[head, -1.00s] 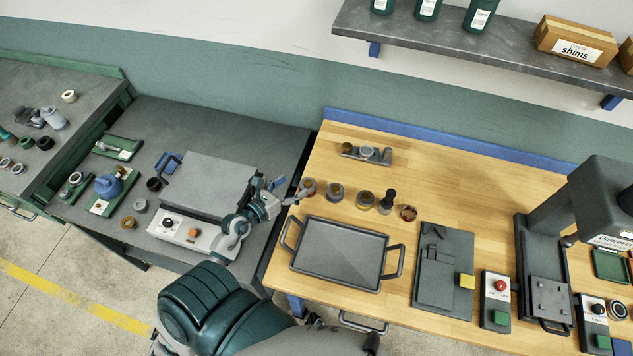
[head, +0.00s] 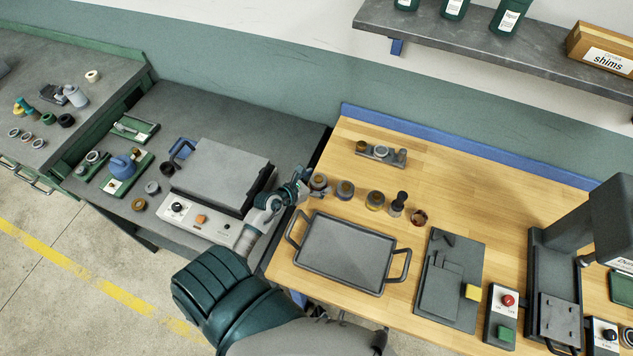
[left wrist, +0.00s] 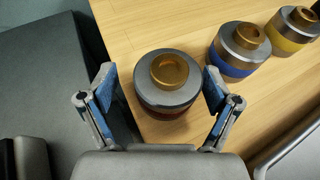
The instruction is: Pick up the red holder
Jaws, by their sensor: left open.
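The red holder is a round grey metal cylinder with a brass ring on top and a dark red band low on its side. It stands upright on the wooden table at the left end of a row, in the head view (head: 319,181) and in the left wrist view (left wrist: 166,93). My left gripper (head: 307,184) is open beside it. In the left wrist view its two fingers (left wrist: 159,82) stand on either side of the holder, with gaps visible. The holder's lower side is partly hidden. My right gripper is not in view.
A blue-banded holder (left wrist: 231,62) and a yellow-banded holder (left wrist: 287,36) stand close to the right in the wrist view. A grey tray with handles (head: 345,252) lies in front of the row. A hotplate-like device (head: 222,175) sits on the left bench.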

